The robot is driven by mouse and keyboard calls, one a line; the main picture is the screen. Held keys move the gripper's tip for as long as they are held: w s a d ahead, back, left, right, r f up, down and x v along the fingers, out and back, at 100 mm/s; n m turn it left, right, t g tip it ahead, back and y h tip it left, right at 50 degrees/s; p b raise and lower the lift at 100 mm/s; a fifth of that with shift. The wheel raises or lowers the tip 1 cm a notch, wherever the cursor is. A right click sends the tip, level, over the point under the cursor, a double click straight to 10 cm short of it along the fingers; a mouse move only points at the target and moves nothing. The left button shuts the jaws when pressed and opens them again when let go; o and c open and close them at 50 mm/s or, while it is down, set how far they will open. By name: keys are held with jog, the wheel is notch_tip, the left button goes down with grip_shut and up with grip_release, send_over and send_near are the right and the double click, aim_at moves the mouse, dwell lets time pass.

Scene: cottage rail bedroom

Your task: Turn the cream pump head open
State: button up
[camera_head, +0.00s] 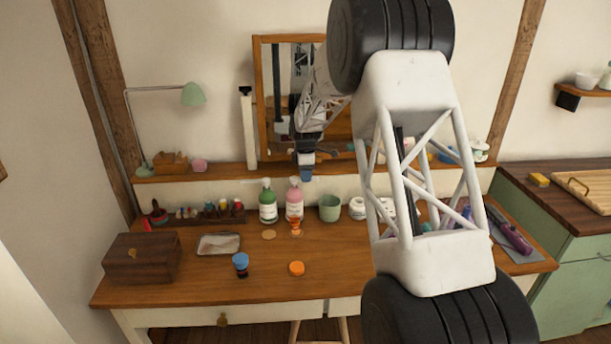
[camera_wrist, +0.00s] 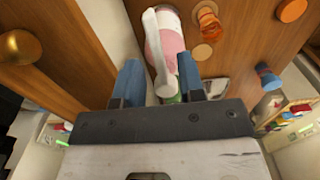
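The cream pump head (camera_wrist: 157,52) sits on the pink bottle (camera_head: 294,205), its long spout pointing toward my gripper in the wrist view. The bottle stands upright at the back of the wooden desk, and its pink and white body also shows in the wrist view (camera_wrist: 174,42). My gripper (camera_head: 306,174) is just above and slightly right of the bottle in the head view. In the wrist view my gripper (camera_wrist: 160,83) is open, with one blue fingertip on each side of the spout. I cannot tell whether either finger touches it. The gripper palm hides what lies below.
A green bottle (camera_head: 268,205) stands close to the left of the pink one. A small amber bottle (camera_head: 295,228) is in front, and a green cup (camera_head: 330,208) is to the right. A wooden shelf (camera_head: 225,172) and a mirror (camera_head: 262,100) are behind. The desk front is fairly clear.

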aim_at(295, 181)
jog(key=shift+f, duration=0.25)
jog(key=shift+c, duration=0.4)
grip_shut()
jog(key=shift+s+m, duration=0.15)
jog(key=shift+m, duration=0.15)
jog(key=shift+s+a+m, duration=0.65)
jog(key=shift+a+m, duration=0.05)
jog(key=shift+m, duration=2.2)
jog(key=shift+s+a+m, duration=0.7)
jog(key=shift+m, duration=2.2)
jog(key=shift+s+a+m, duration=0.65)
jog(key=shift+a+m, duration=0.05)
jog(key=shift+m, duration=2.2)
